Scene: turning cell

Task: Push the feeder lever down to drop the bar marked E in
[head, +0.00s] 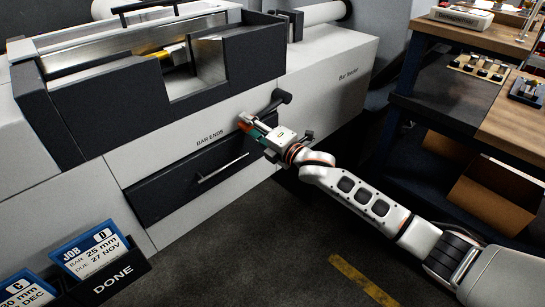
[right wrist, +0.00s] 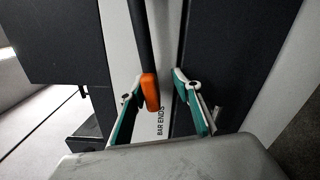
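The feeder lever (head: 276,102) is a black arm on the pale front of the machine marked "Bar feeder". In the right wrist view its orange end (right wrist: 151,92) hangs below the black shaft (right wrist: 138,40). My right gripper (head: 250,125) is at this end. In the right wrist view its fingers (right wrist: 154,92) are spread on either side of the orange end, with a visible gap on the right side. Whether the left finger touches it is unclear. My left gripper is out of view. No bar marked E can be made out.
A dark drawer with a handle (head: 222,171), under the words "BAR ENDS", lies below the lever. A black "DONE" holder (head: 100,287) with blue job cards stands at lower left. A workbench (head: 510,120) with a cardboard box (head: 492,198) stands at right. Open floor lies between.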

